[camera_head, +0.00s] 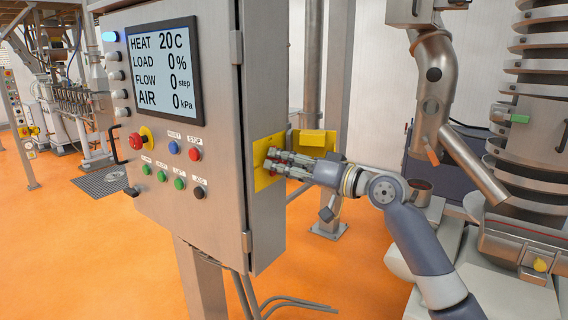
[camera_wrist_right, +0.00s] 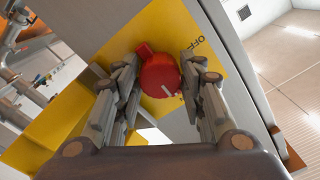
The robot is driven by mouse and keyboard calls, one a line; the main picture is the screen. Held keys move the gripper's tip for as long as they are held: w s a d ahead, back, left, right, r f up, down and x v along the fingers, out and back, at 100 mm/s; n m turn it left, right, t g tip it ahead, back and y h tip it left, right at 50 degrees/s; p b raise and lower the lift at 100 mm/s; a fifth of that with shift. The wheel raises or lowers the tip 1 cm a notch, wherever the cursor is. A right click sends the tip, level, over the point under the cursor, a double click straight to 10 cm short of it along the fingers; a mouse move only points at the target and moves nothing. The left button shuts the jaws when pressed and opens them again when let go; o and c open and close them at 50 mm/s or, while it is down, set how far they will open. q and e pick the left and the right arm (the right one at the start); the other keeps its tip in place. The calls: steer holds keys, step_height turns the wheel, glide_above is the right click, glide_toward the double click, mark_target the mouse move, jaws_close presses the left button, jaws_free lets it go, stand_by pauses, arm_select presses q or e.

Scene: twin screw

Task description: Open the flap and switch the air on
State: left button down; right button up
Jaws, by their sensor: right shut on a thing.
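The grey control cabinet (camera_head: 170,218) has a yellow plate (camera_head: 265,146) on its right side wall. A yellow flap (camera_head: 318,138) stands out from the wall behind the plate, swung open. A red rotary switch (camera_wrist_right: 160,76) sits on the plate (camera_wrist_right: 150,25), with "OFF" printed beside it in the wrist view. My right gripper (camera_head: 275,162) is at the plate, its fingers (camera_wrist_right: 160,90) closed on either side of the red switch. The fingers partly hide the switch in the head view. My left gripper is not in view.
The cabinet's display (camera_head: 165,68) reads AIR 0 kPa. A red emergency button (camera_head: 143,139) and several small buttons are on its front. A steel pipe (camera_head: 436,85) and a ribbed steel column (camera_head: 535,120) stand right of the cabinet. Orange floor (camera_head: 60,230) is open at left.

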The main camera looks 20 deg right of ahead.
steer(key=o, duration=1)
steer(key=shift+s+d, duration=0.1)
steer(key=v, duration=1.1)
steer(key=shift+s+d, duration=0.25)
steer(key=shift+s, duration=0.05)
